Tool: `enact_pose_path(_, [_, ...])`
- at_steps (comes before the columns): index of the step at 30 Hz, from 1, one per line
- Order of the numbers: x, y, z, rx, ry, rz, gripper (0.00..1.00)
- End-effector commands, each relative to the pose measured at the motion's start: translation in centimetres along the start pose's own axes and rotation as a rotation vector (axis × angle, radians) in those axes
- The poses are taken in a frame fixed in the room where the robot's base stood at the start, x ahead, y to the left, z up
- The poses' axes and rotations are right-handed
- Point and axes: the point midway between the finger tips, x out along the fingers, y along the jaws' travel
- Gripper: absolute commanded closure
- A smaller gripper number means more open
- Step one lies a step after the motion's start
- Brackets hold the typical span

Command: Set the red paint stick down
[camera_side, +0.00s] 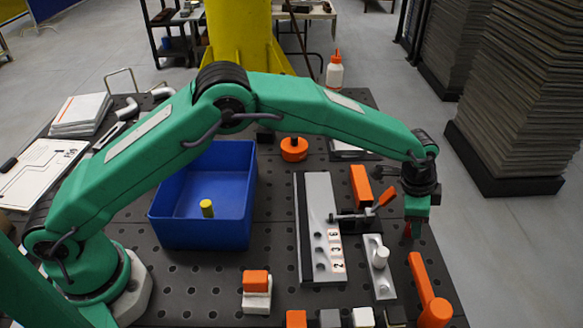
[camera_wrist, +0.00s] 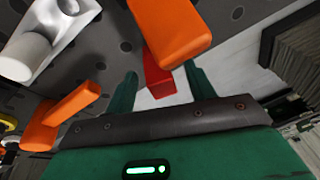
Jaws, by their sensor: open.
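The red paint stick (camera_wrist: 157,76) shows in the wrist view between the two fingers of my gripper (camera_wrist: 161,84), with a gap on each side. My gripper is open. Part of the stick is hidden behind an orange bar (camera_wrist: 172,30) in that view. In the side view, my gripper (camera_side: 414,224) points down at the right side of the dark perforated table, and a small bit of red (camera_side: 407,231) shows at its fingertips. I cannot tell from these views exactly what the stick's lower end rests on.
An orange handle (camera_side: 422,277) lies in front of my gripper. A white cylinder on a plate (camera_side: 381,255), a toggle clamp (camera_side: 352,216) and an orange block (camera_side: 361,186) stand to its left. Farther left are a grey slotted plate (camera_side: 318,190) and a blue bin (camera_side: 180,232) with a yellow cylinder (camera_side: 207,208).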

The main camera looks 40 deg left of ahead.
Motion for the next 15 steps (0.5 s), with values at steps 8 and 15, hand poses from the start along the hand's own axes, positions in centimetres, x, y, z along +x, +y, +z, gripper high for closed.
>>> enact_pose_path(8, [-0.02,0.01,0.0,0.0,0.0,0.0,0.46])
enact_pose_path(15, [-0.02,0.01,0.01,0.0,0.0,0.0,0.89])
